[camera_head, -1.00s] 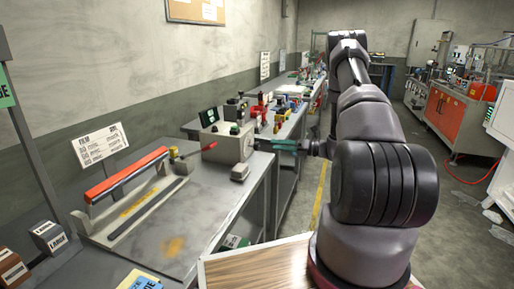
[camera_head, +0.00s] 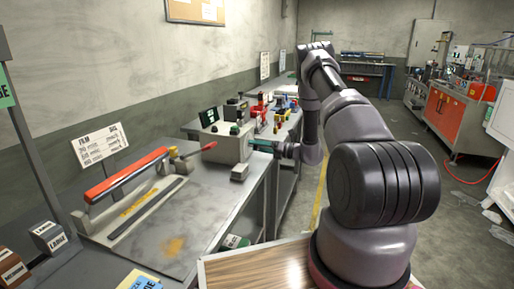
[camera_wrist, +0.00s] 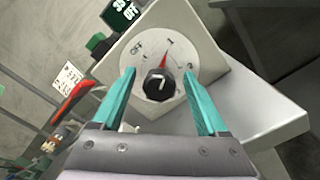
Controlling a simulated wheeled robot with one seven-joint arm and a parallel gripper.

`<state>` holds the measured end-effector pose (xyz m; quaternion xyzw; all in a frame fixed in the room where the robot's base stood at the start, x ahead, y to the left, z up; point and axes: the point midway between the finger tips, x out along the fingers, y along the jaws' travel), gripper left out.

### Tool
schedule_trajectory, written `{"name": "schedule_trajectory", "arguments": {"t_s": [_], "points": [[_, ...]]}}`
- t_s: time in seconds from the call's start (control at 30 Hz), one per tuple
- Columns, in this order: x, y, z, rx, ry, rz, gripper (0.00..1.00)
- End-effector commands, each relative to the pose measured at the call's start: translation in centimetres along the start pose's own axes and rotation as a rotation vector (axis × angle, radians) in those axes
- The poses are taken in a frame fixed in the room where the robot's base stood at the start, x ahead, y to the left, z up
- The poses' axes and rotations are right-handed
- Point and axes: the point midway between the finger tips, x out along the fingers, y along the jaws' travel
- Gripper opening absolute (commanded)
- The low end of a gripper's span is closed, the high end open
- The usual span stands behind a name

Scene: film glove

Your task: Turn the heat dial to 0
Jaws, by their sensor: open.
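The heat dial (camera_wrist: 160,85) is a black round knob with a red pointer, set on a pale round scale plate (camera_wrist: 176,38) on the face of a light grey control box (camera_wrist: 205,30). My gripper (camera_wrist: 158,76) has teal fingers, open, one on each side of the knob with a gap at both sides. In the head view my gripper (camera_head: 262,146) is at the right face of the control box (camera_head: 225,150), and the dial is hidden there.
A film sealer with a red bar (camera_head: 126,174) lies on the grey bench (camera_head: 190,225), left of the box. A red-tipped lever (camera_head: 208,146) stands close to the box. A small grey block (camera_head: 239,173) sits in front. Several coloured items crowd the bench behind.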

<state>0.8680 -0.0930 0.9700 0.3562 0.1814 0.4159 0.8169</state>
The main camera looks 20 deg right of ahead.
Motion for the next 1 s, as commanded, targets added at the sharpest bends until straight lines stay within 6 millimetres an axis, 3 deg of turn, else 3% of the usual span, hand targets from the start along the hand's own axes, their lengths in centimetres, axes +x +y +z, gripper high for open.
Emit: {"name": "schedule_trajectory", "arguments": {"t_s": [0.23, 0.43, 0.77, 1.0], "points": [[0.08, 0.00, 0.00, 0.000, 0.000, 0.000, 0.76], [0.07, 0.01, 0.00, 0.000, 0.000, 0.000, 0.00], [0.02, 0.01, 0.03, -0.035, -0.001, 0.000, 0.00], [-0.02, 0.00, 0.02, -0.168, -0.002, 0.000, 0.00]]}}
